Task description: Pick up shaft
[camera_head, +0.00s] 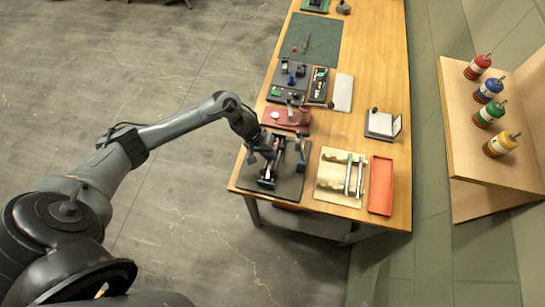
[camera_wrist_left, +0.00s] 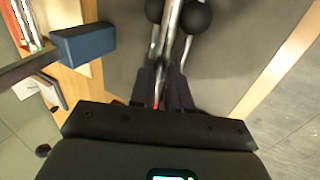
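My left gripper (camera_head: 270,152) is above the dark mat at the table's near left corner, over a dark fixture (camera_head: 266,182). In the left wrist view its two dark fingers (camera_wrist_left: 165,78) are close together, with a silver rod (camera_wrist_left: 172,35) running away between or just beyond them. I cannot tell whether they grip it or whether it is the shaft. Two silver rods (camera_head: 348,175) lie side by side on a pale cradle board (camera_head: 328,196), right of the gripper. My right gripper is not in view.
A red tray (camera_head: 381,186) lies right of the cradle board. Farther back are a red-brown block (camera_head: 286,119), dark tool trays (camera_head: 289,82) and a small stand (camera_head: 382,125). A blue block (camera_wrist_left: 84,44) is close left of the fingers. Several coloured bottles (camera_head: 488,90) stand on a shelf.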

